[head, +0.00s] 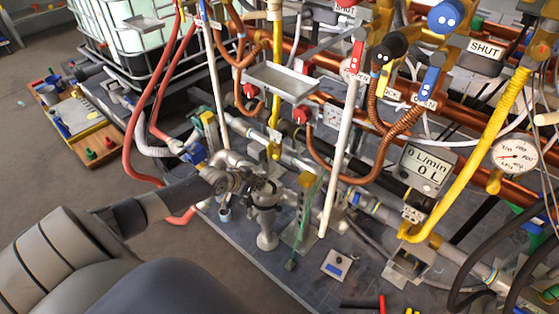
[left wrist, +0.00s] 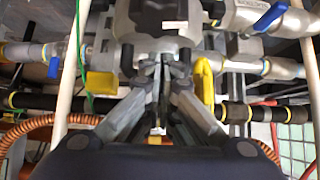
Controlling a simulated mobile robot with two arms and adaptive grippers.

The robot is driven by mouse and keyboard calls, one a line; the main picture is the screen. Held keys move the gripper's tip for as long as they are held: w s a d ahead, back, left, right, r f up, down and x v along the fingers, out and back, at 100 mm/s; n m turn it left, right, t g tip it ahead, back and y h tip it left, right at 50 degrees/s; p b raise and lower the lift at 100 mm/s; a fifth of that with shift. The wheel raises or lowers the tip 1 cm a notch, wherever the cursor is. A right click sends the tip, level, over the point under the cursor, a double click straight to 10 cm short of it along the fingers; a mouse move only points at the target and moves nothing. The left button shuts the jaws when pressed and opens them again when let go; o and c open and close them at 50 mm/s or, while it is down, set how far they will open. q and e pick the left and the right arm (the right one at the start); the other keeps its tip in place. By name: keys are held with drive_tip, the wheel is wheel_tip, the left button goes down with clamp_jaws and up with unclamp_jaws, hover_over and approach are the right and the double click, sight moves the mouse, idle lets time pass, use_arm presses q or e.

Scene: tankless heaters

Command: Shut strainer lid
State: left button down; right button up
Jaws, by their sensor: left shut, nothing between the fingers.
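My left gripper (head: 258,188) reaches in from the left and is at the grey metal strainer fitting (head: 266,220) on the lower pipe run. In the left wrist view its two fingers (left wrist: 158,66) are shut together with nothing between them. Their tips are close under or against a large grey body (left wrist: 150,25) with a pale label, which appears to be the strainer. Whether they touch it I cannot tell. The lid does not stand out clearly, and my gripper partly hides that area. My right gripper is not in view.
Red hoses (head: 165,85) hang to the left. In the left wrist view, a yellow part (left wrist: 203,80) sits right of the fingers. The floor at left (head: 50,185) is clear.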

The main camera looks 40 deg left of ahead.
use_arm(q)
drive_tip(key=shift+s+f, duration=0.3)
drive_tip(key=shift+s, duration=0.05)
drive_tip(key=shift+d, duration=0.1)
drive_tip(key=shift+s, duration=0.1)
drive_tip(key=shift+s, duration=0.1)
drive_tip(key=v, duration=1.1)
drive_tip(key=shift+r, duration=0.5)
drive_tip(key=shift+s, duration=0.1)
